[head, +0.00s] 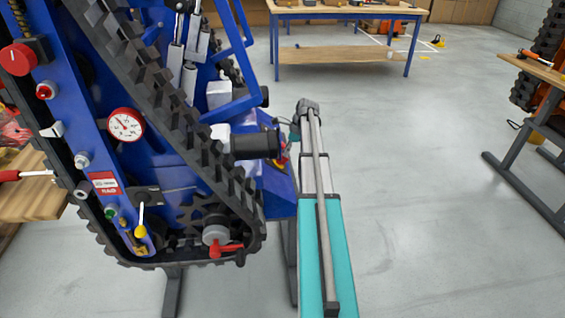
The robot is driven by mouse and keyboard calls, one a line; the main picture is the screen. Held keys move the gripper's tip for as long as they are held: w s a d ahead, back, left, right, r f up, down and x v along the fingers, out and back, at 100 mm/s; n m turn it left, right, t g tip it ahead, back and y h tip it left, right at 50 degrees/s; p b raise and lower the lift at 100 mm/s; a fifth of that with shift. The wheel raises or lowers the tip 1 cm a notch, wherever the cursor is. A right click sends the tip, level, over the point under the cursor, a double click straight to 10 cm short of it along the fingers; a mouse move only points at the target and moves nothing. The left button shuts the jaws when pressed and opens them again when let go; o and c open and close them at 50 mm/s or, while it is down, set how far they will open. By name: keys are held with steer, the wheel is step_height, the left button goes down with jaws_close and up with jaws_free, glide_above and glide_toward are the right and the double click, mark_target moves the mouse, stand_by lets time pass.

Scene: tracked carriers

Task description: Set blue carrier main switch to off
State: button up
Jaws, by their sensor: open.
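The blue carrier (180,178) fills the left of the view, with a black rubber track along its side. A red rotary handle (227,248) on a grey round base sits low on its side near the track's end. A lever with a yellow knob (141,215) sits left of it. Higher up are a large red knob (18,59), a red-ringed button (45,90) and a white-tipped lever (52,129). I cannot read which control is the main switch or its position.
A round gauge (126,125) and a red label (104,183) are on the carrier. A blue-legged table (320,55) stands at the back. Another workbench (541,70) stands at the right, with a tracked orange machine behind it. The grey floor between is clear.

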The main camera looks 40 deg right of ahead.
mark_target(283, 163)
steer(key=shift+b+x, duration=1.25)
steer(key=shift+x, duration=0.45)
steer(key=shift+c, duration=0.2)
jaws_close()
